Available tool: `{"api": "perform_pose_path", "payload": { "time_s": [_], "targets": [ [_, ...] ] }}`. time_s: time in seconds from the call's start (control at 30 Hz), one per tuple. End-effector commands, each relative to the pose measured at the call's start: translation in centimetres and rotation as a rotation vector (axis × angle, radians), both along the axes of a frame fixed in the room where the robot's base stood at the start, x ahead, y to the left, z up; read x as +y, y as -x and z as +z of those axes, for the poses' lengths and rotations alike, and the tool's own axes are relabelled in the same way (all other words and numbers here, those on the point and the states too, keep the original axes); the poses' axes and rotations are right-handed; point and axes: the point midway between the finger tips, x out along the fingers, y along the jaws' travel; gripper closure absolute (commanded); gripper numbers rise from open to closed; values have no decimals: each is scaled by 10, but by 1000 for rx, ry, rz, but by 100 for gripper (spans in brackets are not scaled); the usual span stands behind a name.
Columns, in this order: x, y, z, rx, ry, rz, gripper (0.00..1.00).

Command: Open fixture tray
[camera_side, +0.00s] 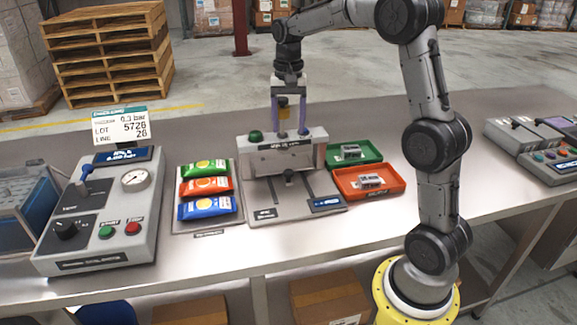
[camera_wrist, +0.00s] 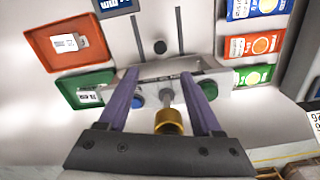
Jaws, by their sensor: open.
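The grey fixture (camera_side: 283,158) stands mid-bench, a raised housing with a flat plate (camera_side: 268,198) in front. The plate has two dark slots and a small dark knob (camera_side: 289,178) near the housing; I cannot tell whether it slides. In the wrist view the housing (camera_wrist: 190,72) lies beyond my fingers. A green button (camera_side: 256,136) is on its top, with a blue button (camera_wrist: 137,101) at the other end. My gripper (camera_side: 292,132) points down just over the housing top, its purple fingers apart. A brass cylinder (camera_wrist: 169,121) shows between them, apparently not clamped; its mounting is unclear.
Red (camera_side: 345,190) and green (camera_side: 330,157) trays with small parts sit right of the fixture. Several coloured packets (camera_side: 207,186) lie left on a grey mat. A control box with gauge (camera_side: 135,180) stands farther left, another device (camera_side: 545,150) far right. Bare bench lies in front.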

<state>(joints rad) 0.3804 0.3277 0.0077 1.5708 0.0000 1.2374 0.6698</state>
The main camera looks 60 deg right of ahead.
Motion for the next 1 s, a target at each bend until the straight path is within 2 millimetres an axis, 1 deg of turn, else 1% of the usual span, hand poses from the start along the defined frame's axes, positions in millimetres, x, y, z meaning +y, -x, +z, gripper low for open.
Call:
{"api": "perform_pose_path", "payload": {
  "time_s": [0.17, 0.5, 0.6, 0.7, 0.8, 1.0],
  "targets": [
    [1, 1, -24, 4, -1, 2, 34],
    [1, 1, -91, 3, -2, 3, 34],
    [1, 1, -107, 3, -1, 3, 34],
    [1, 1, -119, 1, 0, 3, 34],
    [1, 1, -127, 0, -1, 3, 34],
    [1, 1, -133, -1, 0, 3, 34]
  ]
}}
